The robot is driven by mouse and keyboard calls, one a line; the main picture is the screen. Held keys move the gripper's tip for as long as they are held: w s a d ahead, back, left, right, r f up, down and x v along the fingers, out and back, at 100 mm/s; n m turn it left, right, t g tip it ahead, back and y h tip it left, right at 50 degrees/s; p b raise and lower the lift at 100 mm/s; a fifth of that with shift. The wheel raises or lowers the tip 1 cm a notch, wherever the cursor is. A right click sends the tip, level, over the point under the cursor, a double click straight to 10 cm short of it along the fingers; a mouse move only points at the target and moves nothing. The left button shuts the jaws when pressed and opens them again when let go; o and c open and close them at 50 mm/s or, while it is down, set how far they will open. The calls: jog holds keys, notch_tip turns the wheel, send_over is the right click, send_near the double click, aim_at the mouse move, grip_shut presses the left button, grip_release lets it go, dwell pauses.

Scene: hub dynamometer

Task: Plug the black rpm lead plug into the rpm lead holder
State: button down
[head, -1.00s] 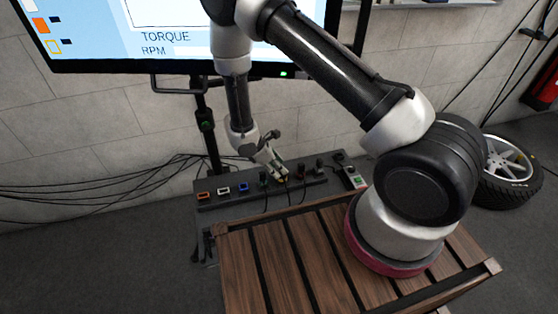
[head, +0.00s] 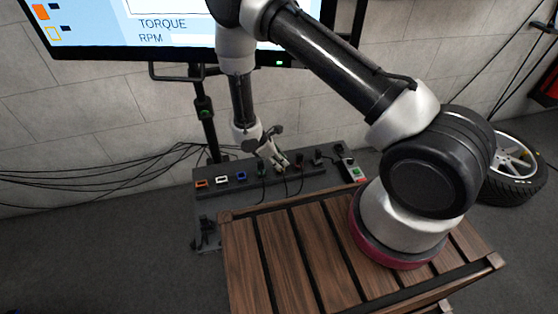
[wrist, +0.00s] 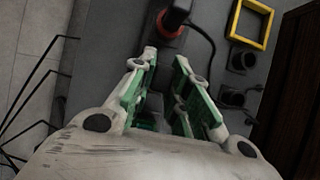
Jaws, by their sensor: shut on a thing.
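My gripper (head: 280,164) is low over the dark connector panel (head: 312,180), among its sockets. In the wrist view its green-padded fingers (wrist: 168,98) are closed around a dark piece (wrist: 152,112), which looks like the black rpm lead plug. Most of that piece is hidden by the fingers, and its tip cannot be seen. A yellow square frame (wrist: 250,22) lies on the panel at upper right, with dark round sockets (wrist: 240,62) below it. I cannot tell which spot is the rpm lead holder.
Another black plug with a red ring (wrist: 172,18) stands just beyond the fingers, its cable curving right. Orange (head: 201,183), white (head: 221,180) and blue (head: 241,176) frames line the panel's left. A slatted wooden table (head: 290,250) stands in front. A screen (head: 165,30) hangs behind.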

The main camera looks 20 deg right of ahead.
jog(key=shift+r, duration=0.1)
jog(key=shift+r, duration=2.05)
jog(key=shift+s, duration=0.1)
jog(key=s, duration=0.7)
jog(key=shift+s, duration=0.25)
jog(key=d, duration=0.7)
jog(key=shift+d, duration=0.25)
dwell(0.3)
jog(key=s, duration=0.7)
jog(key=shift+s, duration=0.4)
dwell(0.6)
